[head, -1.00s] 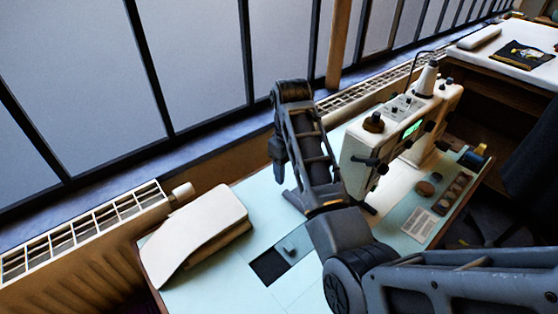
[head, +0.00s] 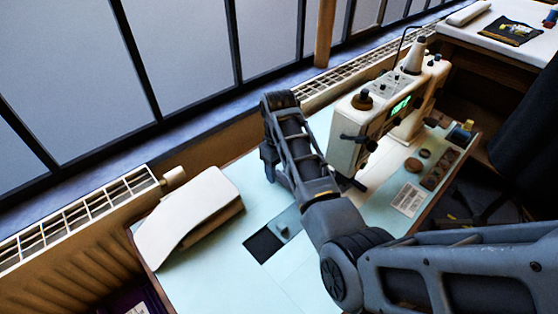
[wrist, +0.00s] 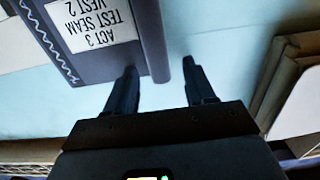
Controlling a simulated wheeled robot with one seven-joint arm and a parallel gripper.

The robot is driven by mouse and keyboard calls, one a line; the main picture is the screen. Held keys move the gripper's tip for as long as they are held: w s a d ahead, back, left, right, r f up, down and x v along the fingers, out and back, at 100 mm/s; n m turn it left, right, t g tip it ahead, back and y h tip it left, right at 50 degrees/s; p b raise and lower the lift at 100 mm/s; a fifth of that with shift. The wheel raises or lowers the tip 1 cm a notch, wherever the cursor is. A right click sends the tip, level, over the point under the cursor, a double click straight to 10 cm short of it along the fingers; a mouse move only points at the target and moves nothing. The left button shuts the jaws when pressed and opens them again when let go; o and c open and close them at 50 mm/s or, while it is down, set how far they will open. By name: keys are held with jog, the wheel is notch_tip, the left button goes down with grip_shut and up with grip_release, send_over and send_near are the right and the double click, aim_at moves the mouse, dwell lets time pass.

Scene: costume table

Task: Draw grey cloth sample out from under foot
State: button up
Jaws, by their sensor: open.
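The grey cloth sample (wrist: 100,62) lies at the upper left of the wrist view. It bears a white label reading "ACT 3 TEST SEAM VEST 2" and a pale zigzag stitch line. A raised grey strip (wrist: 156,45) runs along its right edge. My gripper (wrist: 160,72) is open, with one finger on each side of this strip, and nothing is clamped. In the head view my gripper (head: 268,165) hangs left of the cream sewing machine (head: 372,120). My arm hides most of the cloth and the presser foot there.
A white-topped pad (head: 188,218) stands left on the pale blue table (head: 212,285); it also shows at right in the wrist view (wrist: 303,105). A dark square (head: 263,245) lies at the front. Small round items and a card (head: 408,199) lie right of the machine.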

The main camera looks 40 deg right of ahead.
jog(key=shift+f, duration=0.2)
grip_shut()
dwell(0.5)
